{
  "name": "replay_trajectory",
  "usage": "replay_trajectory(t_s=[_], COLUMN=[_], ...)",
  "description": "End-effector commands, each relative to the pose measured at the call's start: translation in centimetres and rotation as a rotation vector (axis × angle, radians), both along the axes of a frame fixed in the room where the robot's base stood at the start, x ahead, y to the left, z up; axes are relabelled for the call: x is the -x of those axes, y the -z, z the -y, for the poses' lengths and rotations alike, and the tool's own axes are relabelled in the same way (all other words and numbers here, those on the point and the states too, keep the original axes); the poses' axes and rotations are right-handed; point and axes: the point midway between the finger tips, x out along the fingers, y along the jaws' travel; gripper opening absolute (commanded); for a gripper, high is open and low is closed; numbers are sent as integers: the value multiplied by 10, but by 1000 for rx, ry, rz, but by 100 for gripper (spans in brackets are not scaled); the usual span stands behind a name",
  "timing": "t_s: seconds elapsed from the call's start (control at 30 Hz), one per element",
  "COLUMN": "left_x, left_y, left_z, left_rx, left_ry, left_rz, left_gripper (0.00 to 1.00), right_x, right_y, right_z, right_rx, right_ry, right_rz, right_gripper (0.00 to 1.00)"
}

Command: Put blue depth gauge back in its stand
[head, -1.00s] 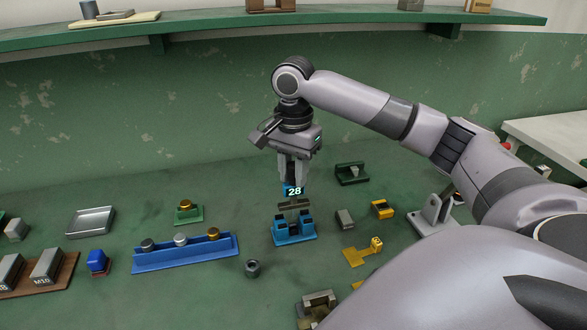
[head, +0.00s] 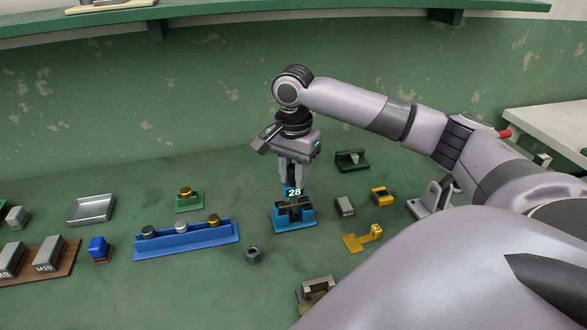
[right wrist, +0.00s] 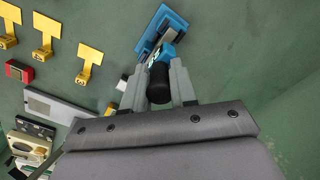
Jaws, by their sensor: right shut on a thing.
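The blue depth gauge (head: 294,192), with a display reading 28, is upright at its blue stand (head: 294,226). Its dark crossbar is down between the stand's uprights; I cannot tell if it rests fully there. My right gripper (head: 293,181) points down from above and is shut on the top of the gauge. In the right wrist view, the fingers (right wrist: 159,88) close on the gauge's black knob (right wrist: 159,84), and the blue stand (right wrist: 152,38) shows beyond, partly hidden by the gauge. My left gripper is not in view.
A blue rack (head: 186,241) with several knobs lies left of the stand. A dark nut (head: 254,254) is in front of it. A grey block (head: 344,206) and yellow parts (head: 362,238) lie to the right. A green block (head: 351,160) is behind. Open bench lies around the stand.

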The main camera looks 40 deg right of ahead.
Motion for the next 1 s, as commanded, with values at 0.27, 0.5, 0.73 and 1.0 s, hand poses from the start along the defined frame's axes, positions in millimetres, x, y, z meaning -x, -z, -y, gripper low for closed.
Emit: replay_trajectory(t_s=[0.27,0.5,0.73,1.0], left_x=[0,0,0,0], left_y=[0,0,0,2], left_z=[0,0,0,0], left_rx=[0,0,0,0], left_ry=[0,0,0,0], left_rz=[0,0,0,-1], left_gripper=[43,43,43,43], right_x=[0,0,0,-1], right_y=[1,1,0,-38], right_z=[0,0,0,-1], right_rx=[-1,0,0,-1], right_ry=[0,0,0,-1], right_rz=[2,1,0,4], right_gripper=[0,56,56,56])
